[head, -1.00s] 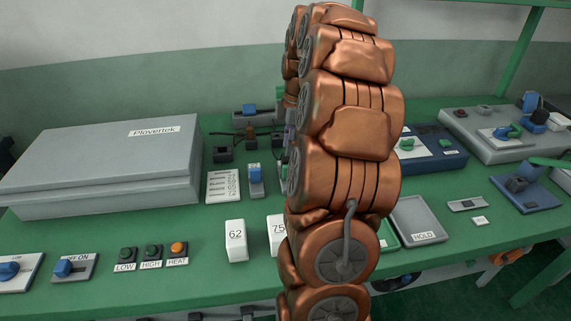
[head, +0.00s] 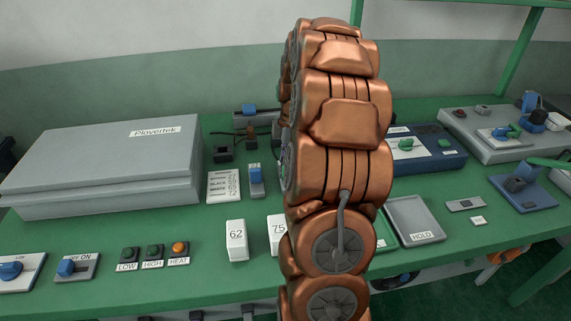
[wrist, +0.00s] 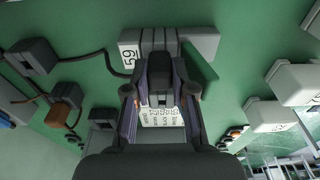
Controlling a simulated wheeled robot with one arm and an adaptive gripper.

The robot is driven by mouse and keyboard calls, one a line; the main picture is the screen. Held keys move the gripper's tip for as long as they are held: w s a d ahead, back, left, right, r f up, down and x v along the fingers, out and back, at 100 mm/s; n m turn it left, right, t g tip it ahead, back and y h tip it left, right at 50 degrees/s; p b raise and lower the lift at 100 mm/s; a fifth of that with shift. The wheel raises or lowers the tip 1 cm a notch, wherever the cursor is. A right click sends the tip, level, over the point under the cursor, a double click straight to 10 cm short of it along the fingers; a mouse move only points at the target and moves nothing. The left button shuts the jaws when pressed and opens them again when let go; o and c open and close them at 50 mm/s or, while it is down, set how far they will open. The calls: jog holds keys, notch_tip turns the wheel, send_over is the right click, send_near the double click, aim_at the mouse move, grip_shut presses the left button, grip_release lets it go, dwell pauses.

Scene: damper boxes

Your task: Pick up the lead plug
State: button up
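In the wrist view my gripper (wrist: 160,97) is open, with its two fingers apart on either side of a dark block (wrist: 160,72). This block stands against a grey box marked 59 (wrist: 203,43). A black cable runs from the left toward the block and passes behind the left finger, so I cannot tell for sure that the block is the lead plug. I cannot tell whether the fingers touch it. In the head view my copper arm hides my gripper; a dark plug-like block (head: 222,154) and a cable show left of the arm.
A large grey Plovertek box (head: 100,165) stands at the left of the green bench. White blocks marked 62 (head: 236,240) and 75 (head: 277,229) stand near the front. A HOLD tray (head: 412,216) lies right of my arm. A printed card (head: 223,186) lies mid-bench.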

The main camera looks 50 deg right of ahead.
jog(key=shift+c, duration=0.5)
jog(key=shift+r, duration=0.1)
notch_tip(320, 180, up, 9)
jog(key=shift+b, duration=0.6)
jog(key=w+d+r+p, duration=0.2)
jog(key=w+d+p, duration=0.5)
jog(key=p, duration=0.1)
jog(key=shift+w+d+f+p, duration=0.55)
jog(key=shift+w+f+p, duration=0.55)
jog(key=shift+f+p, duration=0.3)
jog(key=shift+w+d+f+p, duration=0.6)
jog(key=shift+w+f+p, duration=0.55)
jog(key=shift+f, duration=0.4)
jog(key=shift+w+d+f+p, duration=0.55)
jog(key=shift+w+f+p, duration=0.5)
jog(key=shift+f+p, duration=0.35)
jog(key=shift+f, duration=0.1)
jog(key=shift+f+b, duration=0.8)
jog(key=shift+f, duration=0.35)
